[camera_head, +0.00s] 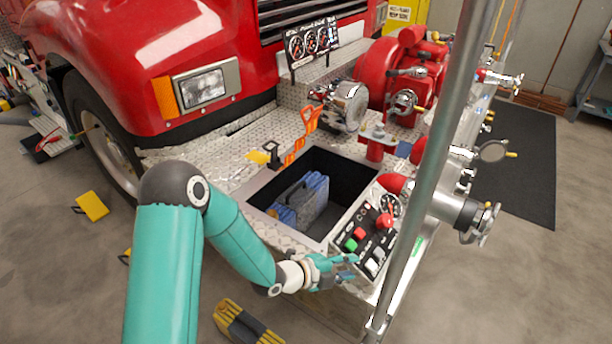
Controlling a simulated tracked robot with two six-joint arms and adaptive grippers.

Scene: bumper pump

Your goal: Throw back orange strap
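The orange strap (302,136) stands at the back left edge of the open compartment (345,162) in the diamond-plate bumper. Its upper end is a wider loop, and its lower end reaches the compartment rim. My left gripper (350,268) is at the compartment's front right, beside the control panel (368,246), well away from the strap. Its fingers look apart with nothing visible between them. Whether it touches the panel I cannot tell. My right gripper is not in view.
A blue-grey bundle (303,200) lies in the compartment. A grey pole (430,170) crosses the right side. A red pump with valves (400,75) and a chrome fitting (347,103) stand behind. Yellow pieces (92,206) lie on the floor at the left.

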